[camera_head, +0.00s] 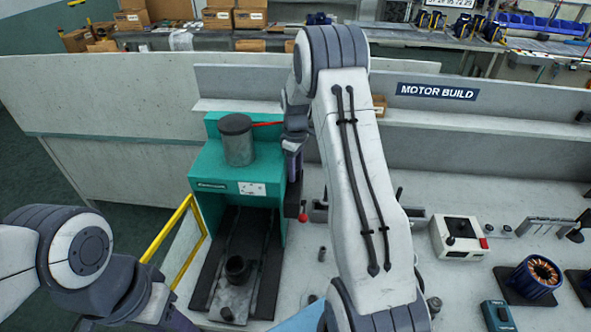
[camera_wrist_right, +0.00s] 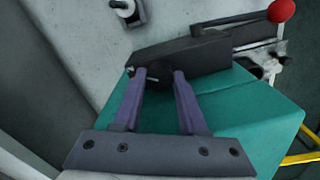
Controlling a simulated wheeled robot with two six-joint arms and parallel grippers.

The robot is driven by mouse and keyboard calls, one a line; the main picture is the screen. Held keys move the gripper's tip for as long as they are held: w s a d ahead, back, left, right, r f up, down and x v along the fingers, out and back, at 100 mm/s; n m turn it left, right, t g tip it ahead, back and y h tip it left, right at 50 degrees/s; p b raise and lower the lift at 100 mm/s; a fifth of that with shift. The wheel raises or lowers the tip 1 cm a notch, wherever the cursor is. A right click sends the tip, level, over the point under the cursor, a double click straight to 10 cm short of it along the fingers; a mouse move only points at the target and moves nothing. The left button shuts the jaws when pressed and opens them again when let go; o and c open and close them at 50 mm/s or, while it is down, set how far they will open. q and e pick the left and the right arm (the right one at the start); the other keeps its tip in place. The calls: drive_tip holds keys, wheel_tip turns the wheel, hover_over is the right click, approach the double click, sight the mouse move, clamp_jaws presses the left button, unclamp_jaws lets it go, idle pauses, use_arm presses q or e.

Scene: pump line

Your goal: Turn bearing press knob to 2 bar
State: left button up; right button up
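The green bearing press (camera_head: 218,170) stands left of centre in the head view, with a grey cylinder (camera_head: 238,140) on top. My right gripper (camera_head: 293,172) is at the press's right side, partly behind my own arm. In the right wrist view, the purple fingertips of my right gripper (camera_wrist_right: 160,72) stand on either side of a dark round knob (camera_wrist_right: 159,77) on the press. The gap to the knob is very small; I cannot see whether both fingers touch it. The knob's scale is not readable. My left arm is at lower left, its fingers not clearly visible.
A lever with a red ball (camera_wrist_right: 282,10) is close to the knob. A yellow rail (camera_head: 168,232) borders the press on the left. A white box with a black knob (camera_head: 459,237) and a copper-wound stator (camera_head: 537,276) are on the bench at right.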

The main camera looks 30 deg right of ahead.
drive_tip(key=o, duration=0.4)
drive_tip(key=shift+o, duration=0.2)
drive_tip(key=shift+r, duration=0.1)
drive_tip(key=shift+w+r, duration=0.1)
drive_tip(key=shift+r, duration=0.2)
wheel_tip(320, 180, up, 10)
drive_tip(key=b, duration=0.3)
drive_tip(key=shift+f, duration=0.1)
